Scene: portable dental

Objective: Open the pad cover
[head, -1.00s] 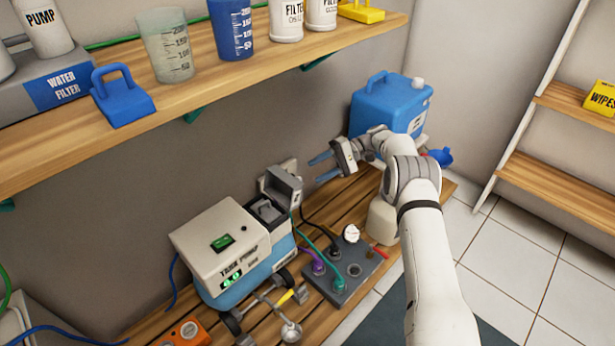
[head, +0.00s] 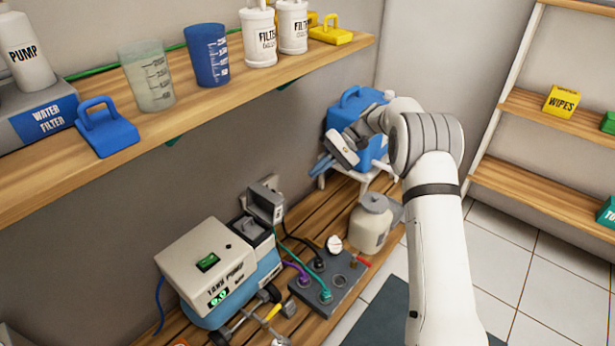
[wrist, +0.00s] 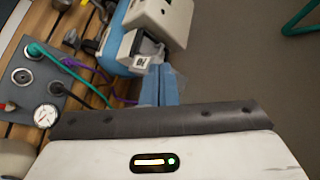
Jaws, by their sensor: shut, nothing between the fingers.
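The tank pump (head: 212,265) is a cream and blue box on the lower wooden bench. At its right end is a grey compartment with a dark inside (head: 246,229). Its grey pad cover (head: 266,202) stands raised behind this compartment, against the wall side. My gripper (head: 319,170) is up and to the right of the cover, apart from it in the head view. Its blue fingers are together and empty. In the wrist view, the fingers (wrist: 160,82) point towards the pump's grey end (wrist: 143,48), which they partly overlap in the picture.
A cream bottle (head: 370,225) and a blue jug (head: 345,112) stand farther right. The upper shelf (head: 215,90) overhangs the bench. Cables run beside the compartment.

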